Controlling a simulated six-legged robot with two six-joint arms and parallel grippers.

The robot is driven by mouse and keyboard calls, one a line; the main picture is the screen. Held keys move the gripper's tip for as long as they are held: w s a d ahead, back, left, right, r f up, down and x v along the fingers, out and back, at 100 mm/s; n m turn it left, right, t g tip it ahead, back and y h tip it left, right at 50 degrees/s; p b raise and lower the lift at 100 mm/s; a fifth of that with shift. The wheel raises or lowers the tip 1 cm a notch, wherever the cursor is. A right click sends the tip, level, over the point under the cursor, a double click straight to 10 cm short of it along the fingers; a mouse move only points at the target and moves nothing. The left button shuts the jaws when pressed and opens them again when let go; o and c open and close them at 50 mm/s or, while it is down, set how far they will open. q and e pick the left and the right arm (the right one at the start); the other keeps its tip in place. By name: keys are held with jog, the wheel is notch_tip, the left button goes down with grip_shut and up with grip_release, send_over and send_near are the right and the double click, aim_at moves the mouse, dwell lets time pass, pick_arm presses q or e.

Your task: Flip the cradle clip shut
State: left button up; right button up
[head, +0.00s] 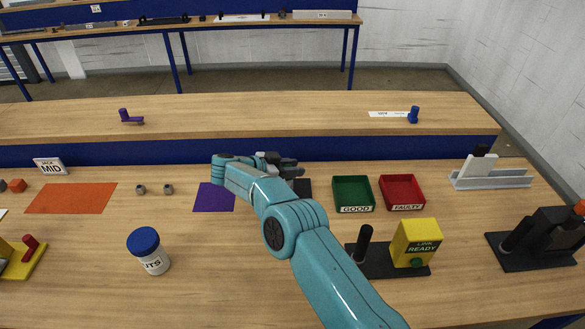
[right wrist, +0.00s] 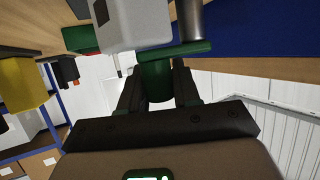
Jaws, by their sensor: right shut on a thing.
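My right arm reaches over the workbench in the head view, and its gripper (head: 285,168) is beyond the purple mat's right side, partly hidden by my own wrist. In the right wrist view the right gripper (right wrist: 157,85) is shut on a dark green piece (right wrist: 156,76). A green crossbar (right wrist: 186,49) joins that piece, with a grey block (right wrist: 138,22) and a metal cylinder (right wrist: 190,20) close beside it. The green piece looks like the clip's lever, but I cannot tell whether the clip is open or shut. My left gripper is not in view.
The purple mat (head: 214,197) lies left of my wrist. The green GOOD tray (head: 353,179) and red FAULTY tray (head: 402,178) stand to its right. A yellow LINK READY box (head: 414,243) stands right of my forearm. A blue-lidded jar (head: 147,260) stands front left.

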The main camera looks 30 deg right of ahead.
jog(key=shift+r, duration=0.1)
dwell(0.3)
jog(key=o, duration=1)
